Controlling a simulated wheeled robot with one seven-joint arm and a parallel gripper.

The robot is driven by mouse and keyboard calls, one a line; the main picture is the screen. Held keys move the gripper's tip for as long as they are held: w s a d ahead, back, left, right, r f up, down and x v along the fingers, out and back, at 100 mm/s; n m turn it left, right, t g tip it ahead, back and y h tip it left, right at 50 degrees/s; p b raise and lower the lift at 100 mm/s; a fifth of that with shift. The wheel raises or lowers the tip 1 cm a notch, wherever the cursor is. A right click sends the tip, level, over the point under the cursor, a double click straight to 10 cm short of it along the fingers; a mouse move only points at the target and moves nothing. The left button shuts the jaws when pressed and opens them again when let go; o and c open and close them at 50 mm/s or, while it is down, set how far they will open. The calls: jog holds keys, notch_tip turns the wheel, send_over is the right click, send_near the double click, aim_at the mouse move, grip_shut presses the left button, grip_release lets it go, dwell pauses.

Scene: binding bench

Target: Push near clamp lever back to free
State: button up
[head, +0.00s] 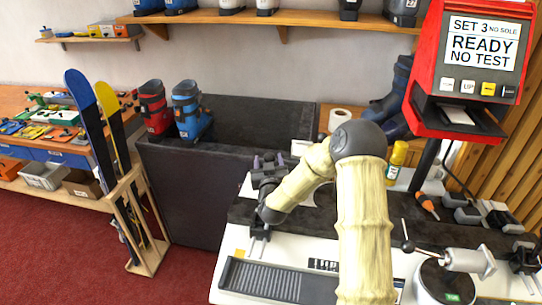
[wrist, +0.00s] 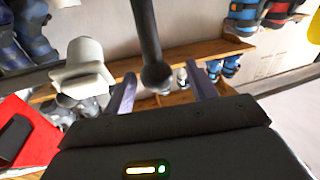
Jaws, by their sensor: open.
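My gripper (head: 268,163) is over the left part of the bench in the head view, with its fingers partly hidden by my wrist. In the wrist view my gripper (wrist: 160,92) is open, with its two purple fingers apart. A dark lever with a round ball knob (wrist: 155,76) comes down from the top of the wrist view and ends between the fingers in the picture. I cannot tell whether it touches them. In the head view a black clamp (head: 262,216) stands below my wrist; I cannot make out its lever there.
A silver clamp unit with a ball-ended handle (head: 408,245) stands at the right of the bench. A red display machine (head: 470,70) rises behind it. Red and blue boots (head: 188,110) stand on a dark bench behind my gripper. Two skis (head: 90,130) lean in a wooden rack at left.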

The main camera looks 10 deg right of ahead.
jog(key=shift+w+r, duration=0.1)
jog(key=shift+w, duration=0.35)
jog(key=shift+w+d, duration=0.25)
jog(key=shift+w, duration=0.05)
